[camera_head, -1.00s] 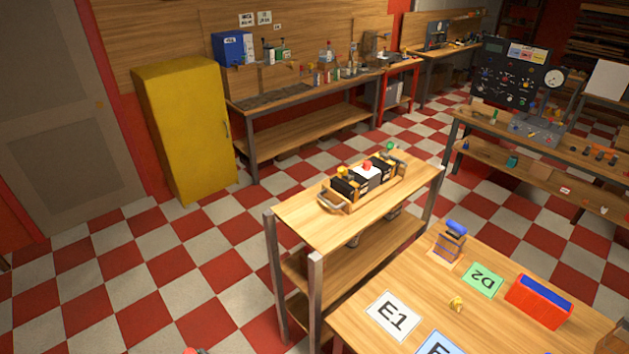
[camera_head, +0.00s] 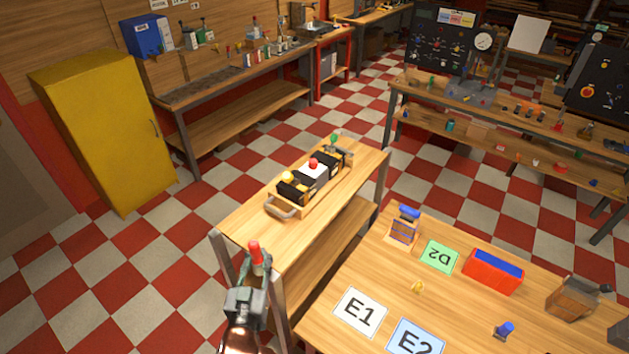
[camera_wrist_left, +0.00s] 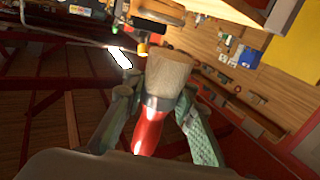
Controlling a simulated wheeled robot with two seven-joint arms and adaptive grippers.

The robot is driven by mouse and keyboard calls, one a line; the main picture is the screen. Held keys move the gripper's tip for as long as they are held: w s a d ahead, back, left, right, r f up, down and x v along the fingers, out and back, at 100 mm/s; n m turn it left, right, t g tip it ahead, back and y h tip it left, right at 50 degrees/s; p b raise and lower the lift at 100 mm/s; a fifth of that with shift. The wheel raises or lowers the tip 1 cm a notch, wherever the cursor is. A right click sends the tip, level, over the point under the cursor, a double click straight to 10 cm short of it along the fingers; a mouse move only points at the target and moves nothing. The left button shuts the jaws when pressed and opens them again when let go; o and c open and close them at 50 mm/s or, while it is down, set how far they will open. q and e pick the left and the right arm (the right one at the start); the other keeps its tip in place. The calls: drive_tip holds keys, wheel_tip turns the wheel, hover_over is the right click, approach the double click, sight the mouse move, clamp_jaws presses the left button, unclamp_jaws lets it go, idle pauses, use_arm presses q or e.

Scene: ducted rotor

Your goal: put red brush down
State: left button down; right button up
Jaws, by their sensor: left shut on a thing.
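The red brush (camera_wrist_left: 148,132) has a red handle, a metal collar and pale bristles (camera_wrist_left: 168,72) in the left wrist view. My left gripper (camera_wrist_left: 155,105) is shut on it, with one finger on each side. In the head view, my left gripper (camera_head: 256,262) is at the lower middle, and the red end of the brush (camera_head: 254,247) sticks up from it. It is beside the front left end of the narrow wooden shelf table (camera_head: 250,222). My right gripper is not in view.
On the narrow table stands a wooden tote (camera_head: 300,205) with dark, white and yellow items. The larger table at right bears cards E1 (camera_head: 358,312), E2 (camera_head: 415,338) and D2 (camera_head: 439,257), a red-blue box (camera_head: 494,272) and small items. A yellow cabinet (camera_head: 105,125) stands at left.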

use_arm(q)
drive_tip(key=w+d+r+m+h+p, duration=0.2)
drive_tip(key=w+d+r, duration=0.1)
drive_tip(key=d+r, duration=0.3)
hover_over(268, 236)
drive_tip(key=shift+g, duration=0.3)
wheel_tip(268, 236, down, 9)
drive_tip(key=shift+s+d+r+p, duration=0.1)
drive_tip(key=shift+s+d+p, duration=0.05)
drive_tip(key=shift+p, duration=0.2)
drive_tip(key=shift+w+f, duration=0.2)
drive_tip(key=shift+f, duration=1.7)
drive_tip(key=shift+f, duration=0.1)
drive_tip(key=c, duration=2.3)
unclamp_jaws()
drive_tip(key=shift+f, duration=0.1)
drive_tip(key=o, duration=0.7)
